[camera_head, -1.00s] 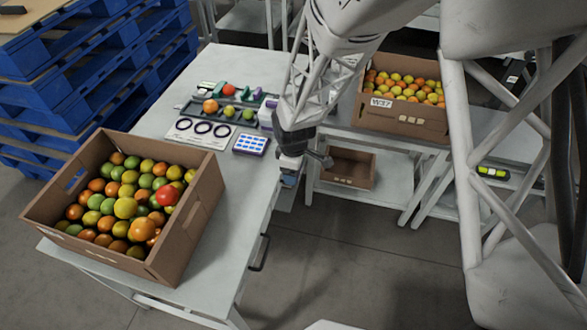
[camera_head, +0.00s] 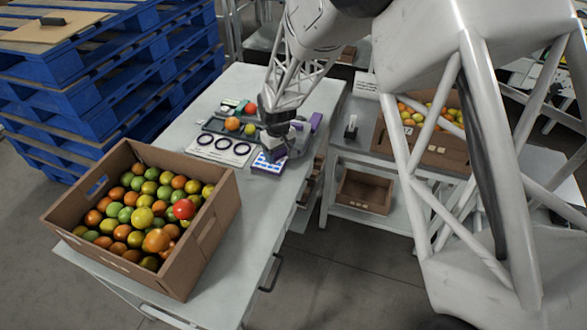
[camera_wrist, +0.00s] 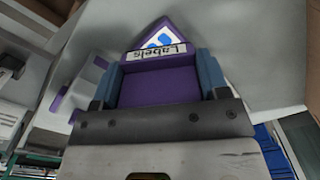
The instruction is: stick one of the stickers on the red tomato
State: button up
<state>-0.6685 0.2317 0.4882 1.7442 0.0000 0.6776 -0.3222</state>
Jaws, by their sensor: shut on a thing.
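The label block (camera_head: 265,166), with a white top of blue stickers and a purple edge, is on the table near the edge. My gripper (camera_head: 277,151) is over its far right part. In the wrist view, my gripper (camera_wrist: 160,75) is shut on the purple body of the label block (camera_wrist: 158,90), with one finger on each side. The word "Labels" and blue stickers show beyond it. A red tomato (camera_head: 250,108) sits behind an orange tomato (camera_head: 232,124) and a yellow-green one (camera_head: 250,130) on the table. Another red tomato (camera_head: 184,209) lies in the near crate.
A white board with three dark rings (camera_head: 220,148) lies left of the label block. The near cardboard crate (camera_head: 215,225) of mixed tomatoes fills the table's front. A second crate (camera_head: 440,152) stands on the right-hand table. Bare tabletop (camera_head: 245,205) lies between the near crate and the right edge.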

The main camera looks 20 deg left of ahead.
jog(key=w+a, duration=0.1)
jog(key=a+m, duration=0.1)
jog(key=a, duration=0.1)
jog(key=w+a+r+m, duration=0.1)
jog(key=a, duration=0.1)
jog(key=shift+w, duration=0.3)
jog(key=shift+f, duration=0.25)
jog(key=shift+f, duration=2.8)
jog(key=shift+f, duration=0.65)
dwell(0.9)
jog(key=shift+r, duration=0.1)
jog(key=shift+r, duration=3.5)
